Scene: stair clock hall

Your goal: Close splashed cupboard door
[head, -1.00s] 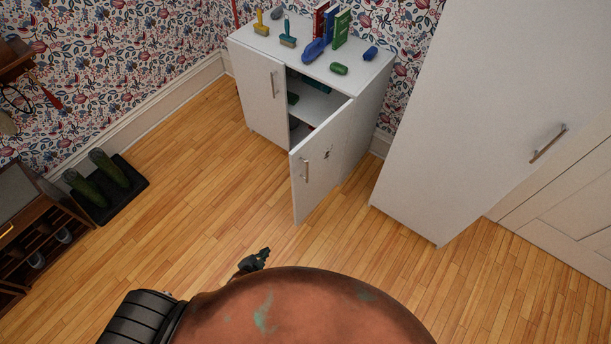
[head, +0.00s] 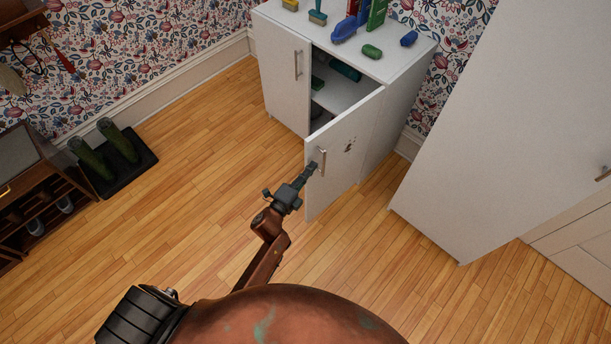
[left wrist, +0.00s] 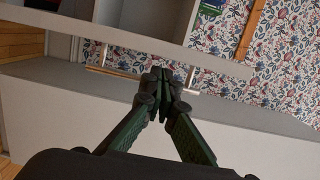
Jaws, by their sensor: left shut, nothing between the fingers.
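The white cupboard (head: 284,75) stands against the papered wall. Its right door (head: 338,178), marked with a small dark splash (head: 349,146), stands wide open into the room. The left door is shut. The open door has a vertical metal bar handle (head: 321,161) near its free edge. My left gripper (head: 312,168) is shut and empty, its tip at the door's free edge beside the handle. In the left wrist view, the closed fingers (left wrist: 163,74) overlap the bar handle (left wrist: 112,72); I cannot tell whether they touch it. My right gripper is out of view.
Brushes, books and blue and green items such as a green one (head: 372,51) lie on the cupboard top. A tall white cabinet (head: 450,120) stands close on the right. Boots on a black mat (head: 135,167) and a dark shoe rack are at left. Floor between is clear.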

